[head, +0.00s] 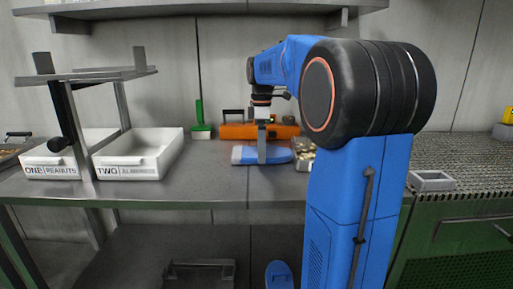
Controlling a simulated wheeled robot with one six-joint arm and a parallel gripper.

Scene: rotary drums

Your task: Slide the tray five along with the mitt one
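A blue mitt-like thing (244,154) with a pale cuff lies on the grey table. My gripper (262,160) points straight down at it and overlaps its middle in the picture. The fingers are seen edge-on, so I cannot tell whether they are open or shut on it. A white bin marked ONE PEANUTS (52,172) and a white bin marked TWO (128,174) stand at the left of the table. I see no label reading five. A second blue thing (278,275), cut off by the lower edge, shows below the table.
An orange toolbox-like thing (238,131) and a green upright tool (200,118) stand at the back. A stand with a raised shelf (85,76) rises by the bins. A small grey tray (431,181) sits right, by a perforated surface (470,155). The table's front middle is clear.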

